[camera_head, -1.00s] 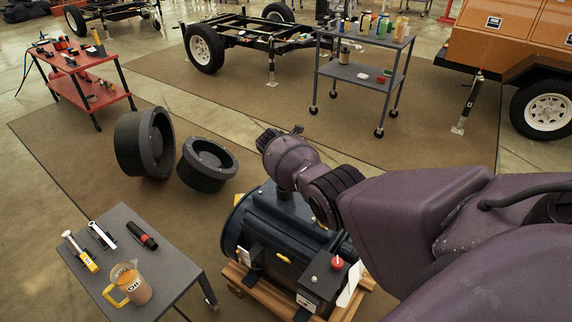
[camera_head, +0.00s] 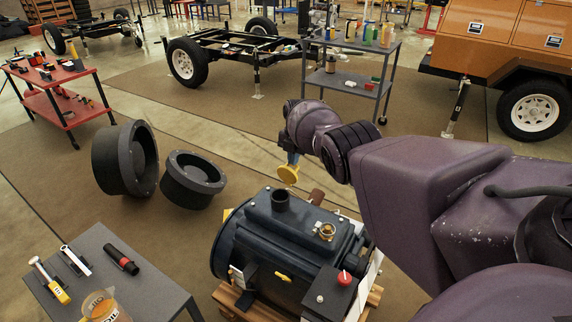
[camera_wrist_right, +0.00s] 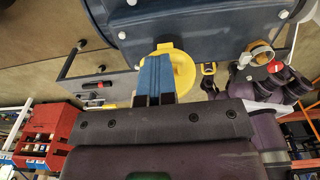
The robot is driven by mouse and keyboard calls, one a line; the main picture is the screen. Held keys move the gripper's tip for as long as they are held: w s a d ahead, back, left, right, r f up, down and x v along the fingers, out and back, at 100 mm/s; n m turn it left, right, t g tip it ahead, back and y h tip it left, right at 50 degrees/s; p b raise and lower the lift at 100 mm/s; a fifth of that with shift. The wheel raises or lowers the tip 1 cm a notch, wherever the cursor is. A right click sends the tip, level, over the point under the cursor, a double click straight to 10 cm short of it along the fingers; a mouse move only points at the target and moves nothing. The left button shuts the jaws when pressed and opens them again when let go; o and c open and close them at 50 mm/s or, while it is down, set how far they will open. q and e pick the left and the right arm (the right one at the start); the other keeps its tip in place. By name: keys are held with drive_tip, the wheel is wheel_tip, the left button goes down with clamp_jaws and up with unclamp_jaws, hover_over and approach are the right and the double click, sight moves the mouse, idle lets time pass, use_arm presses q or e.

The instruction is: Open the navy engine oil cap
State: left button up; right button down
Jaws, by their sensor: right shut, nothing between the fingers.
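The navy engine (camera_head: 265,235) sits on a wooden pallet, with a dark open-topped pipe (camera_head: 281,198) and a brass-coloured fitting (camera_head: 327,232) on top. A round yellow cap (camera_head: 288,174) shows just behind and above the pipe. Whether it is joined to the pipe I cannot tell. My right gripper (camera_head: 292,158) is directly above the yellow cap in the head view. In the right wrist view its blue fingers (camera_wrist_right: 154,78) are together and overlap the left part of the yellow cap (camera_wrist_right: 182,70). The fingers hold nothing. My left gripper is out of view.
A grey table (camera_head: 140,270) at front left holds an oil jug (camera_head: 98,306) and tools. Two dark round housings (camera_head: 120,160) lie on the brown mat. A grey cart (camera_head: 350,80) with bottles stands behind my right arm. A red cart (camera_head: 60,100) is at left.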

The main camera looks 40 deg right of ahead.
use_arm(q)
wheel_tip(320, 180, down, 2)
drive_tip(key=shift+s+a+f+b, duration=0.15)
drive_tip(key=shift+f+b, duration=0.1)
drive_tip(key=shift+b, duration=0.8)
use_arm(e)
drive_tip(key=shift+w+d+f, duration=0.25)
drive_tip(key=shift+d+f, duration=0.25)
drive_tip(key=shift+d, duration=0.1)
drive_tip(key=shift+w+d+f, duration=0.2)
drive_tip(key=shift+d+f, duration=0.3)
drive_tip(key=shift+d, duration=0.1)
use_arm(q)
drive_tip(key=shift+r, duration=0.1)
use_arm(e)
drive_tip(key=shift+w+r, duration=0.1)
drive_tip(key=shift+r, duration=0.15)
use_arm(q)
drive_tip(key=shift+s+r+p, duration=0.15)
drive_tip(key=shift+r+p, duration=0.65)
drive_tip(key=shift+p, duration=0.3)
use_arm(e)
wheel_tip(320, 180, up, 11)
drive_tip(key=d, duration=0.1)
drive_tip(key=shift+f, duration=0.2)
